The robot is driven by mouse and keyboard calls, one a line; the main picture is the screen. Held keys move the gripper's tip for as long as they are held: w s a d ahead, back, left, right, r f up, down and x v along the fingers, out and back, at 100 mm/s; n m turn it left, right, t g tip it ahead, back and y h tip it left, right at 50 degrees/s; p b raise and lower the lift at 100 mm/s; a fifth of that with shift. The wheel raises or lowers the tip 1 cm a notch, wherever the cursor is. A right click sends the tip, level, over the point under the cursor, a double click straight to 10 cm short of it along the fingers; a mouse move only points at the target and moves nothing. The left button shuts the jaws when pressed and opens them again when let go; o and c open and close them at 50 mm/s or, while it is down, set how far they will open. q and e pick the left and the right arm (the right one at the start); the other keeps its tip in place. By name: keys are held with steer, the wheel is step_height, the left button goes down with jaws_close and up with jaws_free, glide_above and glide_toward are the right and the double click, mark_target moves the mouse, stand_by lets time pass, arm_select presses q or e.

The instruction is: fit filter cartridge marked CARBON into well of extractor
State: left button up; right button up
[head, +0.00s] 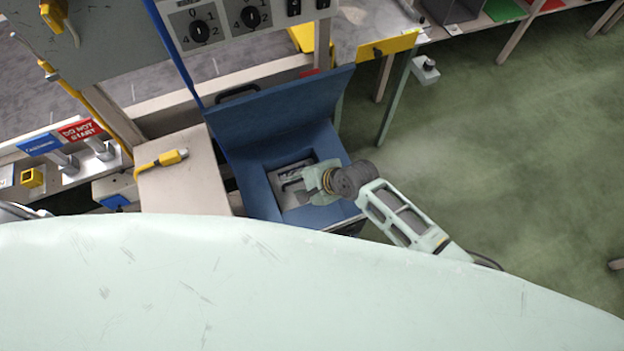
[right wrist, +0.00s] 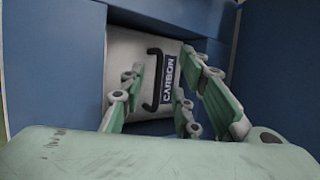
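In the head view my right gripper (head: 318,184) is over the well and partly hides the cartridge (head: 290,172). My left gripper is out of view.
A beige surface (head: 185,188) with a yellow-and-grey connector (head: 162,162) adjoins the extractor on the left. A panel with dials (head: 245,20) stands behind. A red DO NOT START sign (head: 80,130) is at far left. Green floor (head: 500,150) is open at right.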

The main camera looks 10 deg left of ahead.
steer(key=v, duration=0.7)
steer(key=shift+d+r, duration=0.2)
steer(key=shift+r, duration=0.15)
